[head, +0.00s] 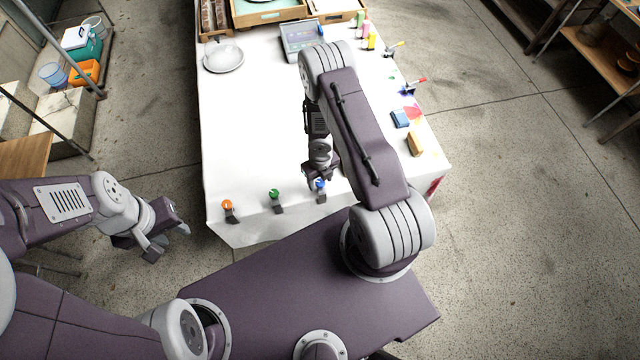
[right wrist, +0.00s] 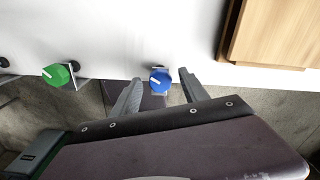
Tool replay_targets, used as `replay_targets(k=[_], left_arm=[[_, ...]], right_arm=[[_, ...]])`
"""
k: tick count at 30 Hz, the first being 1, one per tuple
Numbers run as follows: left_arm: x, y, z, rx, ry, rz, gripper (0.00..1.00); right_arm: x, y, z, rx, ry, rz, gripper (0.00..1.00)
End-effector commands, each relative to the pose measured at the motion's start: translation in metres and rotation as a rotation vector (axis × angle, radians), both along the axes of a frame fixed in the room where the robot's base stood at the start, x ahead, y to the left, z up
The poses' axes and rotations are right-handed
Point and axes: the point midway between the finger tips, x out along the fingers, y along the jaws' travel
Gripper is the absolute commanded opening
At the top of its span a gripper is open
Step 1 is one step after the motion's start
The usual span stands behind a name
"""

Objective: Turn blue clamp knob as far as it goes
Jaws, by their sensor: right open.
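The blue clamp knob (head: 320,184) sits on a dark clamp at the table's front edge. In the right wrist view the blue knob (right wrist: 160,80) has a pale pointer line and lies between and beyond the open fingertips. My right gripper (head: 322,174) is right by the blue knob in the head view; it also shows open and empty in the right wrist view (right wrist: 160,82). I cannot tell whether a finger touches the knob. My left gripper (head: 168,240) hangs off the table at the left, its fingers apart and empty.
A green clamp knob (head: 274,194) and an orange clamp knob (head: 227,204) sit left along the same edge of the white table (head: 250,140). A blue sponge-like block (head: 400,118), a wooden block (head: 415,144) and paint items lie at the right. The table's middle left is clear.

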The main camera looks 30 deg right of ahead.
Motion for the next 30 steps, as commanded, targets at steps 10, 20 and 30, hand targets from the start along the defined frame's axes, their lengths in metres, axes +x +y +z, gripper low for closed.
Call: replay_targets(k=[10,20,30], left_arm=[[0.0002,0.0,0.0022,0.0,0.0,0.0,0.36],[0.0002,-0.0001,0.0023,0.0,0.0,0.0,0.36],[0.0,0.0,0.0035,0.0,0.0,0.0,0.36]], right_arm=[[0.0,0.0,0.0022,0.0,0.0,0.0,0.02],[0.0003,0.0001,0.0021,0.0,-0.001,-0.035,0.0],[0.001,0.0001,0.0022,0.0,-0.001,-0.265,0.0]])
